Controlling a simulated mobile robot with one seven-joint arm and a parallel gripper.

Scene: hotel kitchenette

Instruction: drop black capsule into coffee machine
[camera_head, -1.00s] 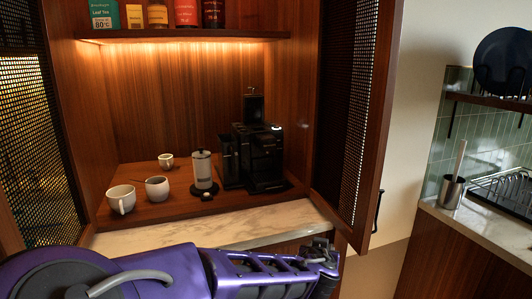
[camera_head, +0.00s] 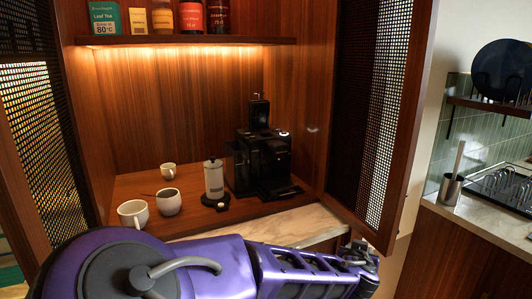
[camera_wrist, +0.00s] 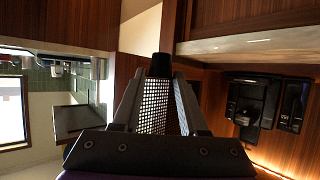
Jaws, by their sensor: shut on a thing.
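The black coffee machine (camera_head: 264,160) stands on the cabinet's wooden base, right of centre in the head view. A dark part (camera_head: 259,112) stands upright above its top, like a raised lid. My gripper (camera_wrist: 161,72) is shut on the small black capsule (camera_wrist: 161,62), held at the fingertips. In the head view my gripper (camera_head: 362,255) is low and right of the machine, in front of the cabinet, apart from it. The capsule is hard to make out there.
The open right mesh door (camera_head: 376,120) stands beside my gripper. A white canister (camera_head: 213,180) and several cups (camera_head: 133,213) sit left of the machine. A shelf (camera_head: 190,39) with jars hangs above. A pale marble ledge (camera_head: 285,224) runs along the front.

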